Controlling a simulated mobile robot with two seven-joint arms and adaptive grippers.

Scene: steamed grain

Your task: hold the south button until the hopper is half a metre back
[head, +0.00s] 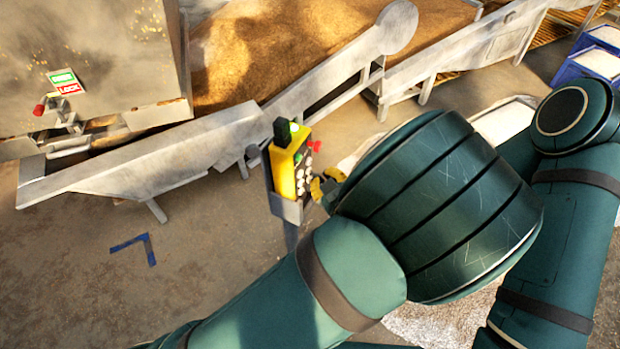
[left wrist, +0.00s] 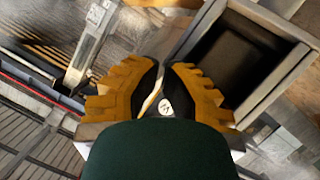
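A yellow control box (head: 284,172) with white round buttons, a red button, a black cap and a lit green lamp stands on a grey post. Which button is the south one cannot be read. My left gripper (head: 325,187) has its yellow fingers right beside the button face; my arm partly hides them, and contact cannot be told. In the left wrist view the yellow-and-black fingers (left wrist: 164,78) are close together with a narrow gap, and a white round mark shows between them. A large metal bin (head: 110,50), possibly the hopper, stands at upper left. My right gripper is out of view.
Grey metal rails (head: 150,150) run behind the control box. A heap of brown grain (head: 270,45) lies beyond them. A blue corner mark (head: 140,247) is on the open floor at left. Blue bins (head: 595,65) stand at upper right.

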